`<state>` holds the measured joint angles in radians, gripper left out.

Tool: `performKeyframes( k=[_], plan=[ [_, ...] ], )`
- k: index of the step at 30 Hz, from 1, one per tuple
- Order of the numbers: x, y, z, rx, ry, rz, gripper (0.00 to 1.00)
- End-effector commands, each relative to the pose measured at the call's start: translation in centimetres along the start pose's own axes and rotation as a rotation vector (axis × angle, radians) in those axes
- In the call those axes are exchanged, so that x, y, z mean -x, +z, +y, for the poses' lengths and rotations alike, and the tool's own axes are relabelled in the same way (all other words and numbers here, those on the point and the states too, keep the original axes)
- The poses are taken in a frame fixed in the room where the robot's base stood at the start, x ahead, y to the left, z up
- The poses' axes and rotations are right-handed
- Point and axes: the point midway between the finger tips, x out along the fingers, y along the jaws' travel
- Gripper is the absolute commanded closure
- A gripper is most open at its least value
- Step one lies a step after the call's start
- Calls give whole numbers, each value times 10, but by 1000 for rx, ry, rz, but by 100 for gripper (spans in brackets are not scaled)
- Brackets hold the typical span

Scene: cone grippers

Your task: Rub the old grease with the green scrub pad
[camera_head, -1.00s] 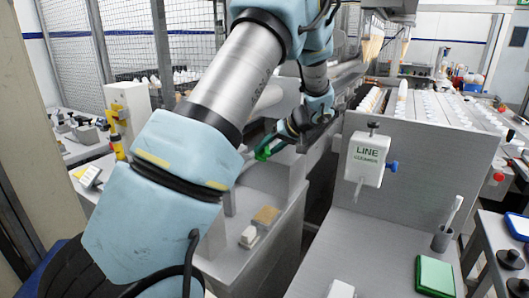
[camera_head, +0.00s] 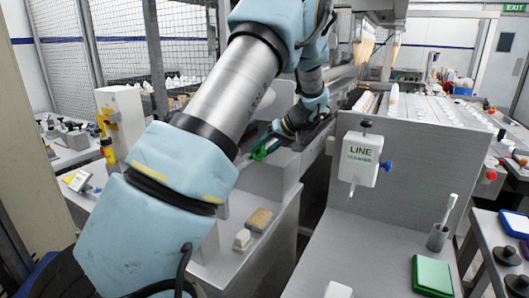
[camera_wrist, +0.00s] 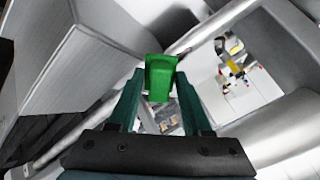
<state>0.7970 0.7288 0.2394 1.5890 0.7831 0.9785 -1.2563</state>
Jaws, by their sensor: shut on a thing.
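My gripper (camera_wrist: 160,95) is shut on a bright green block, which I take to be the green scrub pad (camera_wrist: 160,76). The pad sits between the teal fingertips in the wrist view. In the head view, my gripper (camera_head: 278,142) is beyond the grey counter, left of the white "LINE" cleaner box, and the green of the pad (camera_head: 261,149) shows at its end. It appears apart from the surfaces around it. I cannot make out any old grease in either view.
A yellow-brown sponge (camera_head: 259,219) and a white block (camera_head: 242,240) lie on the lower grey counter. The cleaner box (camera_head: 360,158) hangs on the machine's side. A metal rail runs close beside my gripper.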

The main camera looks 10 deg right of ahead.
Motion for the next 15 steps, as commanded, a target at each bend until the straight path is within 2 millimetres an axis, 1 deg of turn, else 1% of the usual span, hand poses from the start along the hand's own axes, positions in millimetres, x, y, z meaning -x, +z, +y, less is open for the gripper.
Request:
performKeyframes(
  k=[1, 6, 15],
  plan=[
    [-3, 5, -2, 0, 0, 0, 96],
    [-3, 15, -12, 0, 0, 0, 96],
    [-4, 22, -21, 1, -4, -3, 96]
  ],
)
